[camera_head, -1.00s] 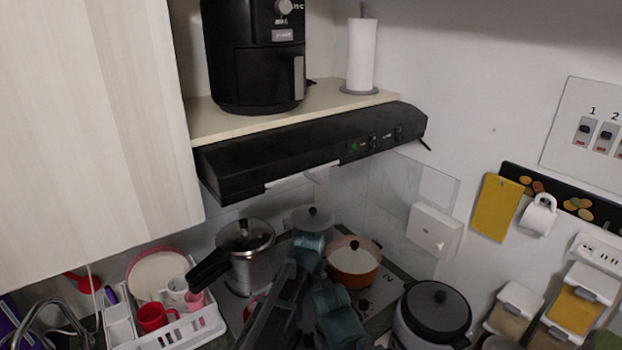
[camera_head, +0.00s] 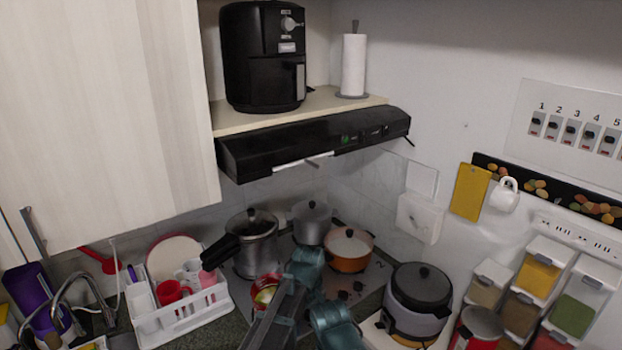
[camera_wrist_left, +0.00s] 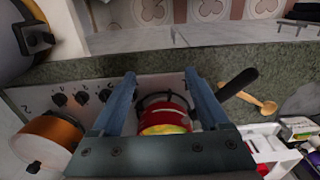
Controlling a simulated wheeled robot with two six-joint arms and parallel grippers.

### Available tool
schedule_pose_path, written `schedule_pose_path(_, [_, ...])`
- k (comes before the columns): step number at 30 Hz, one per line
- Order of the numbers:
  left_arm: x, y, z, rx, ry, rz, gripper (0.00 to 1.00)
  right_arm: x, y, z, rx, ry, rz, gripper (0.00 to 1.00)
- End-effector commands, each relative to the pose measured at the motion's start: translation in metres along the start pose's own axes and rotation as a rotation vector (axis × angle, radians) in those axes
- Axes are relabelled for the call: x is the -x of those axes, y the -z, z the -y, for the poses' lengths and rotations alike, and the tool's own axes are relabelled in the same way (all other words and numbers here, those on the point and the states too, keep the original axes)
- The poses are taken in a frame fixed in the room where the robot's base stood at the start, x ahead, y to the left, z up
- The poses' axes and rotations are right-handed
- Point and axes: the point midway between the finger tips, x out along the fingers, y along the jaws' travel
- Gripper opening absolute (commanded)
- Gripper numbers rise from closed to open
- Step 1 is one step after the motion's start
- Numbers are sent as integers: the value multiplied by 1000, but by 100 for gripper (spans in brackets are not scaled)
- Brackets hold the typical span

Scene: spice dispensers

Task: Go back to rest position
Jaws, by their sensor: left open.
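My left gripper (camera_wrist_left: 160,77) is open in the left wrist view, with its two blue-grey fingers apart and nothing held between them. A red pot (camera_wrist_left: 162,115) with yellowish contents shows beyond and between the fingers. In the head view my left arm comes up from the bottom middle over the stove area, and the red pot (camera_head: 265,291) stands just left of it. Whether the fingers touch anything there is hard to tell. My right gripper is not in view. The spice dispensers (camera_head: 539,268) stand at the right on the counter.
A steel pressure cooker (camera_head: 255,246), a grey pot (camera_head: 311,222) and an orange pan (camera_head: 348,250) sit on the stove. A rice cooker (camera_head: 418,300) stands right of it, a white dish rack (camera_head: 185,312) left. The range hood (camera_head: 310,143) overhangs the stove.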

Motion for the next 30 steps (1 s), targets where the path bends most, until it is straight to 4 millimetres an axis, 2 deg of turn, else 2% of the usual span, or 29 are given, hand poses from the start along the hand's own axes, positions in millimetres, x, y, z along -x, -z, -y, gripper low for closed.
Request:
schedule_pose_path(1, [0,1,9,-12,-1,-1,78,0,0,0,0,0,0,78])
schedule_pose_path(11, [0,7,49,-132,-11,-11,78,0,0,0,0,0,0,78])
schedule_pose_path(30, [1,9,165,-498,-23,-51,78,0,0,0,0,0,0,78])
